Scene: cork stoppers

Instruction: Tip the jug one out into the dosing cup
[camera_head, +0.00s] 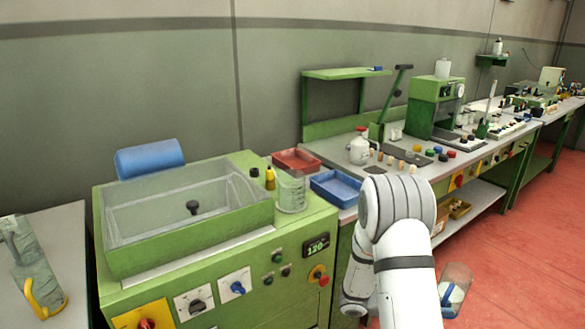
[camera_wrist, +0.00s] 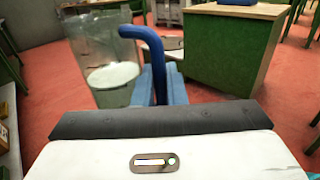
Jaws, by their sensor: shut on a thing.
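A clear jug with a blue handle (camera_head: 458,276) is at the lower right of the head view, off the tables and over the red floor. It also shows in the wrist view (camera_wrist: 112,50), with something white at its bottom. My gripper (camera_wrist: 160,88) is shut on the blue handle. In the head view the gripper is mostly hidden behind my white arm. The jug looks slightly tilted in the head view. A clear cup with marks on its side (camera_head: 291,190), which looks like the dosing cup, stands on the green machine's right corner, apart from the jug.
The green machine (camera_head: 200,270) has a clear-lidded basin. A white bottle (camera_head: 359,150) and several corks stand on the bench behind.

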